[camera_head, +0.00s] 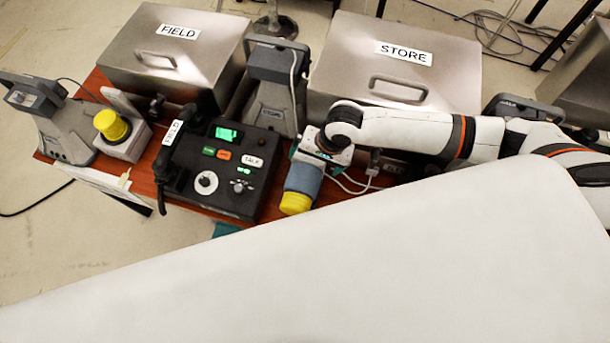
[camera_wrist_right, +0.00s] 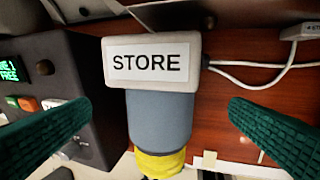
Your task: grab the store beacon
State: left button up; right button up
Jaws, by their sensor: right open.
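The store beacon (camera_wrist_right: 160,120) shows in the right wrist view as a pale block labelled STORE, with a grey-blue cylinder and a yellow end. In the head view its cylinder (camera_head: 303,182) and yellow end show below my right wrist, which hides part of the block. My right gripper (camera_wrist_right: 162,118) is open, with one green finger on each side of the cylinder. Gaps show between the fingers and the beacon in the wrist view. My left gripper is not in view.
A black console (camera_head: 226,170) with a FIELD handset (camera_head: 168,150) stands close to the left. Metal cases labelled FIELD (camera_head: 172,60) and STORE (camera_head: 350,50) stand behind. Another yellow-topped beacon (camera_head: 112,126) stands at the far left. A white cable (camera_wrist_right: 260,80) runs right of the store beacon.

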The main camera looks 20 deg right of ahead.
aim_at(310, 171)
jog(key=x, duration=0.3)
jog(key=shift+a+f, duration=0.2)
jog(key=shift+f, duration=0.1)
jog(key=x, duration=0.1)
jog(key=p+x, duration=0.1)
jog(key=x, duration=0.1)
jog(key=shift+s+a+f, duration=0.2)
jog(key=shift+s+f, duration=0.05)
jog(key=shift+s, duration=0.1)
jog(key=shift+w+a+f, duration=0.1)
jog(key=shift+w+f, duration=0.05)
jog(key=shift+f, duration=0.5)
jog(key=c, duration=1.6)
jog(key=shift+r, duration=0.15)
jog(key=shift+c, duration=0.2)
